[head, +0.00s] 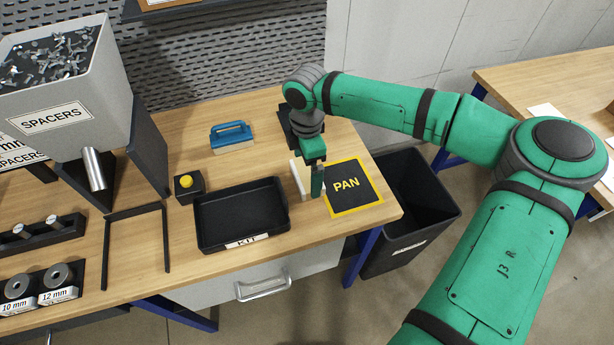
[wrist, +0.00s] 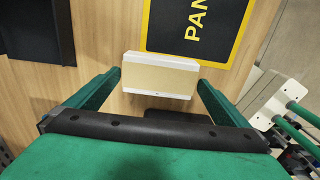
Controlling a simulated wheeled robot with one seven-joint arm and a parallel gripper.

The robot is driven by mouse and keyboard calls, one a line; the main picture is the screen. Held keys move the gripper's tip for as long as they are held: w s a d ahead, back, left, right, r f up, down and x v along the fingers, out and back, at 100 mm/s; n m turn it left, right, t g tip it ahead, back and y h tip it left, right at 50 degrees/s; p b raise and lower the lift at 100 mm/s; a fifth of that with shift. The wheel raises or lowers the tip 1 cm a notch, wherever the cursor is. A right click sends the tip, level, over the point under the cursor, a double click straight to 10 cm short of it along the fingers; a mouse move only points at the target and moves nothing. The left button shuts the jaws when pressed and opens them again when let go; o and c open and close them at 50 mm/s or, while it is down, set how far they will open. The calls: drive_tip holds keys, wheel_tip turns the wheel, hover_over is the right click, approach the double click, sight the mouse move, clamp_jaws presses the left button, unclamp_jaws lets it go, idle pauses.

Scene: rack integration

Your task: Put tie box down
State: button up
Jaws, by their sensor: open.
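The tie box is a small white block with a tan face (wrist: 160,77). It stands on the wooden table, and in the head view its white side (head: 301,178) shows between the black KIT tray (head: 203,238) and the black PAN mat with a yellow border (head: 357,202). My gripper (head: 313,182) is low over the table at the box, and partly hides it there. In the wrist view my gripper (wrist: 160,80) is open, with one fingertip near each end of the box. Narrow gaps seem to show at both ends.
A black box with a yellow button (head: 188,185) and a blue-handled block (head: 232,137) stand near the tray. A SPACERS hopper (head: 60,110) is at the left. A dark bin (head: 425,205) stands on the floor beyond the table's right edge. The tabletop behind the tray is mostly clear.

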drive_tip(key=shift+f, duration=0.45)
drive_tip(key=c, duration=0.9)
drive_tip(key=shift+w, duration=0.1)
drive_tip(key=shift+w+r, duration=0.1)
